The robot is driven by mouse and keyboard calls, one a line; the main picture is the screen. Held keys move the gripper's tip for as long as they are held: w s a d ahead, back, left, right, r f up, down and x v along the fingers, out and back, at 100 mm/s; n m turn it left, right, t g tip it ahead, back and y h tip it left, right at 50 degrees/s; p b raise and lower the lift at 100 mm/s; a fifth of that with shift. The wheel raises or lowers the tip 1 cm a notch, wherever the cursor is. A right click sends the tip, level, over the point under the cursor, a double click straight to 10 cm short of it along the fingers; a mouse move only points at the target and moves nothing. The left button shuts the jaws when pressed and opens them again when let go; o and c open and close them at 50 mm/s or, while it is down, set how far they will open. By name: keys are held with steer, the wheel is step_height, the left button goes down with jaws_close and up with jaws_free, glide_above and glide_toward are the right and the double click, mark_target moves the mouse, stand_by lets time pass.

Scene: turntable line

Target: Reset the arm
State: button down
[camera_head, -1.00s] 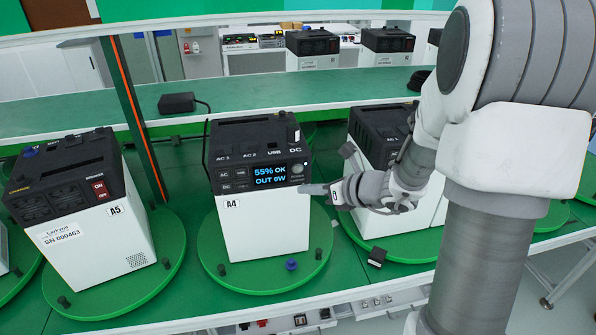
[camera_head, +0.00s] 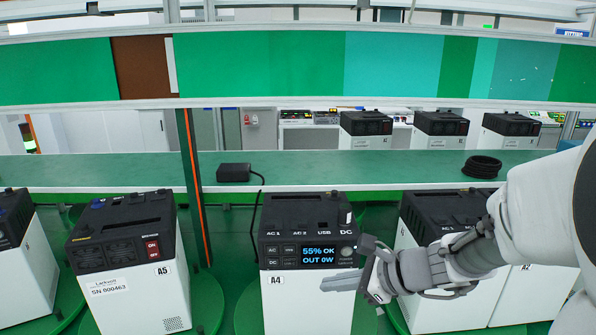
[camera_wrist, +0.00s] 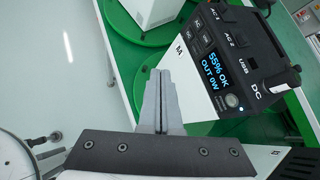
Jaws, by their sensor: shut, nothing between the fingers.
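My gripper (camera_head: 345,281) is shut and empty in the head view, in front of the right side of the power unit marked A4 (camera_head: 290,306). In the wrist view my gripper (camera_wrist: 157,75) shows its two fingers together, pointing up the picture beside unit A4 (camera_wrist: 213,25). The fingers look close to the unit's front; I cannot tell whether they touch it. The lit display (camera_head: 318,256) on A4 reads 55% OK, OUT 0W. My forearm runs off to the right in the head view.
Unit A5 (camera_head: 138,294) stands left of A4 on a green turntable (camera_head: 206,306). Another white unit (camera_head: 428,306) stands behind my gripper at right. A black adapter (camera_head: 234,172) and a coiled cable (camera_head: 482,167) lie on the back shelf (camera_head: 350,166). An orange-edged post (camera_head: 196,200) rises between A5 and A4.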

steer(key=s+d+r+n+h, duration=0.3)
steer(key=s+n+h, duration=0.1)
steer(key=s+n, duration=0.5)
steer(key=s+d+r+n+h, duration=0.2)
steer(key=s+n, duration=0.6)
steer(key=n, duration=0.4)
steer(key=r+h, duration=0.1)
steer(key=h, duration=0.1)
steer(key=shift+s+d+r+n+g+h, duration=0.25)
steer(key=shift+s+d+n+g+h, duration=0.05)
steer(key=shift+s+d+g, duration=0.1)
